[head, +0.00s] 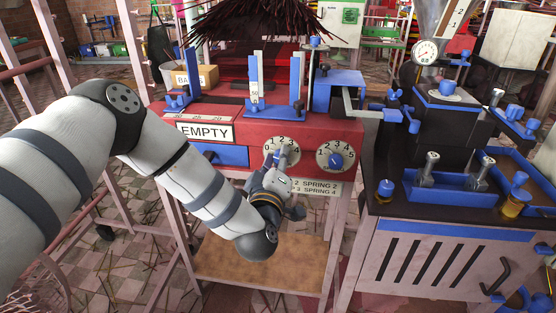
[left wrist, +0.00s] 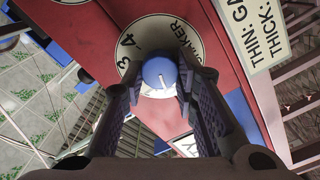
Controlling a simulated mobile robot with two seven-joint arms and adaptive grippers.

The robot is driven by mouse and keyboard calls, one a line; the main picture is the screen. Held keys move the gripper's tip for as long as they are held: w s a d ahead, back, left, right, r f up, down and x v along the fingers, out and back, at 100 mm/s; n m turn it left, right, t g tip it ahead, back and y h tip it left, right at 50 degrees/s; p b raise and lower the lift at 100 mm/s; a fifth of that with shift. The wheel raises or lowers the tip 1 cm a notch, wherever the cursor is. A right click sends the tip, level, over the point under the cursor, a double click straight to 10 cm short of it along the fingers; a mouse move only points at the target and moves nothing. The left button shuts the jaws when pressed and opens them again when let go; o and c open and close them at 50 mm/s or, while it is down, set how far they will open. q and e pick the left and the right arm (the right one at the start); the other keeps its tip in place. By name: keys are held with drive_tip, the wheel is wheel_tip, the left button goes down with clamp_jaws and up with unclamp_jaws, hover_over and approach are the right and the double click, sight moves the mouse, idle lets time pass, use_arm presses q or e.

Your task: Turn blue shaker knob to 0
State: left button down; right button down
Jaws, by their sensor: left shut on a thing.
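The blue shaker knob (left wrist: 159,72) sits on a round white dial (left wrist: 128,66) lettered SHAKER in the left wrist view. The numbers 3 and 4 show on the dial; other numbers are hidden by my fingers. The knob has a short white mark, but I cannot tell which number it points to. In the head view the dial (head: 289,146) is on the red machine front. My left gripper (head: 275,165) reaches it from below, and its two fingers are closed around the knob's sides. My right gripper is not in view.
A second dial with a blue knob (head: 336,160) is just right of the shaker dial. An EMPTY sign (head: 205,132) and a blue drawer (head: 228,156) are at its left. A wooden shelf (head: 225,268) lies below; a dark cabinet (head: 440,208) stands at the right.

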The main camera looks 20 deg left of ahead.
use_arm(q)
drive_tip(key=c, duration=1.3)
unclamp_jaws()
drive_tip(key=v, duration=1.2)
drive_tip(key=shift+f, duration=0.1)
